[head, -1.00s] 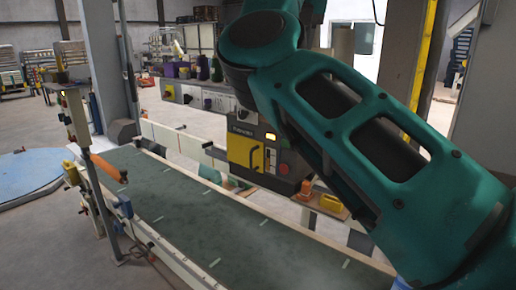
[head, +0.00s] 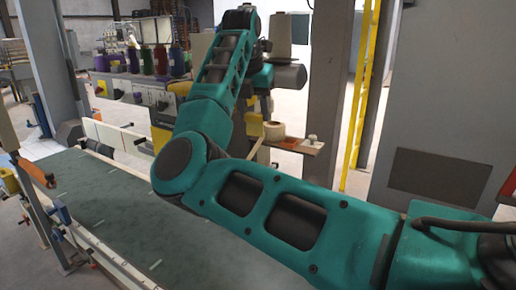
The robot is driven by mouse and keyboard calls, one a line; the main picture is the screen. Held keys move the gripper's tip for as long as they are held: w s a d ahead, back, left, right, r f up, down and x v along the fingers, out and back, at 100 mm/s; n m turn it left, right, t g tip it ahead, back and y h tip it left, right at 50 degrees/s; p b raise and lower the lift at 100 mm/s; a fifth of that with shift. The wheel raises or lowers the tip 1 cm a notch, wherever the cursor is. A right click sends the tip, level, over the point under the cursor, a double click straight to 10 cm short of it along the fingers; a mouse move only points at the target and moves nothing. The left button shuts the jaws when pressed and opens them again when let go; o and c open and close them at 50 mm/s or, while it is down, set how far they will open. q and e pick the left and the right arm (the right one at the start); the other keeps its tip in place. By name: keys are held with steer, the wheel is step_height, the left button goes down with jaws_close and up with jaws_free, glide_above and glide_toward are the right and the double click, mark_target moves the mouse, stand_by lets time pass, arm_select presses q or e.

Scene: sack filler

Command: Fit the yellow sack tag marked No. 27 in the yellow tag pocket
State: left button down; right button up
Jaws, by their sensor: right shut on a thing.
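My right arm crosses the view from the right, bends at an elbow and reaches up and back to its wrist. My right gripper (head: 263,108) hangs below that wrist, small and partly hidden behind the arm. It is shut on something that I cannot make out. The yellow sack tag and its No. 27 marking cannot be picked out. A yellow panel (head: 160,138) shows on the front of the dark machine box (head: 168,121), left of the forearm. The arm covers part of that box, and I cannot make out a tag pocket. My left gripper is not in view.
A wooden shelf (head: 312,149) behind the arm holds a cream roll (head: 274,131) and small items. The green conveyor belt (head: 105,205) lies at lower left, with an orange-handled post (head: 35,172) beside it. A grey cabinet (head: 450,110) and yellow ladder rail (head: 357,100) stand right.

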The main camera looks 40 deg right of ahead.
step_height(320, 180, down, 14)
steer(key=s+m+g+b, duration=0.1)
steer(key=m+b, duration=0.1)
steer(key=b, duration=0.2)
steer(key=shift+s+a+m+h+b, duration=0.2)
steer(key=shift+a+m+h+b, duration=0.1)
steer(key=shift+a+m+b, duration=0.1)
steer(key=shift+f, duration=0.1)
stand_by(0.3)
steer(key=shift+f+b, duration=0.65)
steer(key=shift+f, duration=0.1)
steer(key=shift+f+b, duration=0.7)
steer(key=shift+f, duration=0.25)
steer(key=o, duration=1.1)
steer(key=shift+c, duration=0.2)
